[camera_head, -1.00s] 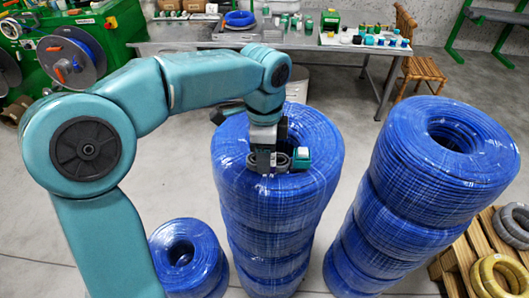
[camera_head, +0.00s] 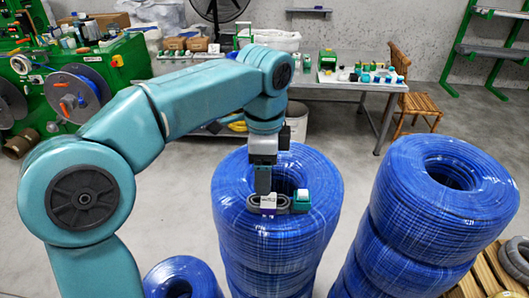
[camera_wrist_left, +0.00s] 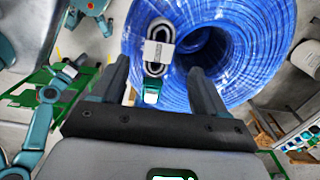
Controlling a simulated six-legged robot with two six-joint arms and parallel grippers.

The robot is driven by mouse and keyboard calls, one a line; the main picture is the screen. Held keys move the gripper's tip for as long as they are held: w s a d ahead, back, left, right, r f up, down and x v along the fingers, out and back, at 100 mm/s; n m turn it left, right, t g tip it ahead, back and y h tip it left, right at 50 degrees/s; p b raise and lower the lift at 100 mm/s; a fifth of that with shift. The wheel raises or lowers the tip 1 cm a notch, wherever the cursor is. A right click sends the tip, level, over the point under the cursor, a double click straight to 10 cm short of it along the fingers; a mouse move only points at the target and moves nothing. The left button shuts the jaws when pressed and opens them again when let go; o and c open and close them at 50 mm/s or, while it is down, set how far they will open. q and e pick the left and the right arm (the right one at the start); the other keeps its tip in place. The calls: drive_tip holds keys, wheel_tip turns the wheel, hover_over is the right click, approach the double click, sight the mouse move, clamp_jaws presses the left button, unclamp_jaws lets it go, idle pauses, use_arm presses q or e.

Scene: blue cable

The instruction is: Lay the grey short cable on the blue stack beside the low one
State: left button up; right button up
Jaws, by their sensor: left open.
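The grey short cable (camera_head: 285,200) is a small coiled bundle with a pale label and a green-teal end block. It lies on the front top rim of the middle blue stack (camera_head: 275,235), in front of that stack's hole. The low blue stack (camera_head: 182,278) stands to its left, partly cut off by the frame. My left gripper (camera_head: 263,193) is just above and behind the cable. In the left wrist view the left gripper (camera_wrist_left: 158,72) is open, and the cable (camera_wrist_left: 158,48) shows beyond the gap between its fingers. My right gripper is not in view.
Another tall blue stack (camera_head: 440,205) stands on the right, with a wooden pallet (camera_head: 490,275) holding a grey coil (camera_head: 516,258) beside it. A cluttered workbench (camera_head: 345,83), a chair (camera_head: 418,100) and a green reel machine (camera_head: 90,75) are behind. Grey floor lies between.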

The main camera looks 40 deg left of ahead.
use_arm(q)
wheel_tip(320, 180, up, 4)
drive_tip(key=shift+r, duration=0.2)
idle(0.6)
